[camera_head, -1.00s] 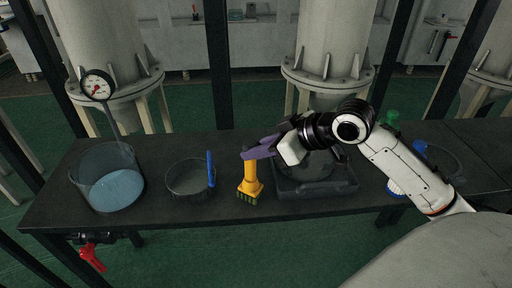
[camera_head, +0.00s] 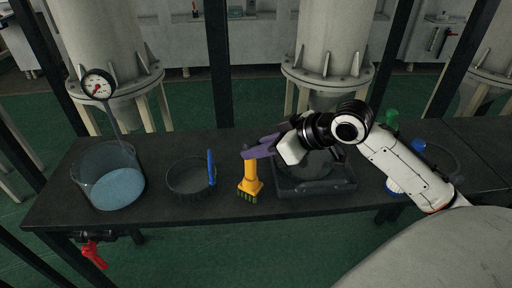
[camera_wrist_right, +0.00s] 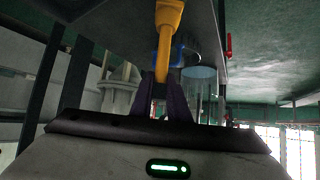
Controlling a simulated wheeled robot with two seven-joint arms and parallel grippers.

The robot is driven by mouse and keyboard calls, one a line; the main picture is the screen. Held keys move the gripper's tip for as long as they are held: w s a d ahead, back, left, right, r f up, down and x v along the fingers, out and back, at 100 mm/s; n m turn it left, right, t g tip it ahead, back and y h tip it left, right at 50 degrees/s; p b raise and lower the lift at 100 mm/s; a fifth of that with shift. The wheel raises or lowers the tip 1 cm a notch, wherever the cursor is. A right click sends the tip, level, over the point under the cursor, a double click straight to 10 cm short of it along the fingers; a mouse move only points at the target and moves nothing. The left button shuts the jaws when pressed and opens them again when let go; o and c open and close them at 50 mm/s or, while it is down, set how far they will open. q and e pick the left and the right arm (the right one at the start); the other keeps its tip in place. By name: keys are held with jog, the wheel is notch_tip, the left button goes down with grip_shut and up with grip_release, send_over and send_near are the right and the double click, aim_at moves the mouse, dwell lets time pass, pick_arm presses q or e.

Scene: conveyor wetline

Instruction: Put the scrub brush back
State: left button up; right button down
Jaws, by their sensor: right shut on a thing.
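The scrub brush (camera_head: 250,182) has a yellow handle and dark green bristles. It stands upright in the head view with its bristles down, at or just above the dark table top; I cannot tell whether they touch. My right gripper (camera_head: 250,153) is shut on the top of the handle, its purple fingers coming in from the right. In the right wrist view the yellow brush (camera_wrist_right: 168,35) shows between the purple fingers (camera_wrist_right: 159,95). My left gripper is in neither view.
A glass vessel of blue liquid (camera_head: 112,176) and a dark round basket with a blue handle (camera_head: 190,178) stand left of the brush. A dark square tray (camera_head: 315,188) is close on its right. A red valve (camera_head: 93,254) hangs below the table's left end.

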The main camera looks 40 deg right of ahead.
jog(key=shift+f+b, duration=0.3)
jog(key=shift+f, duration=0.25)
jog(key=c, duration=1.6)
grip_release()
jog(key=v, duration=1)
jog(key=shift+s+p, duration=0.1)
jog(key=shift+p, duration=0.3)
jog(key=s+a+f+m+g+h, duration=0.1)
jog(key=s+a+f+g, duration=0.15)
jog(key=f, duration=0.55)
jog(key=s+a+f+m+g+h, duration=0.1)
jog(key=s+f, duration=0.3)
jog(key=f, duration=0.4)
jog(key=s+a+f+g+h, duration=0.1)
jog(key=s+a+f+g, duration=0.2)
jog(key=s+a+f, duration=0.5)
jog(key=w+a+f+t, duration=0.1)
jog(key=a+f, duration=0.1)
jog(key=f, duration=0.1)
jog(key=w+a+f+t+y, duration=0.1)
jog(key=a+f+t, duration=0.1)
jog(key=f, duration=0.2)
jog(key=w+a+f+t, duration=0.1)
jog(key=a+f+t, duration=0.1)
jog(key=f, duration=0.2)
jog(key=shift+w+t+y, duration=0.1)
jog(key=shift+t+y, duration=0.15)
jog(key=shift+y, duration=0.05)
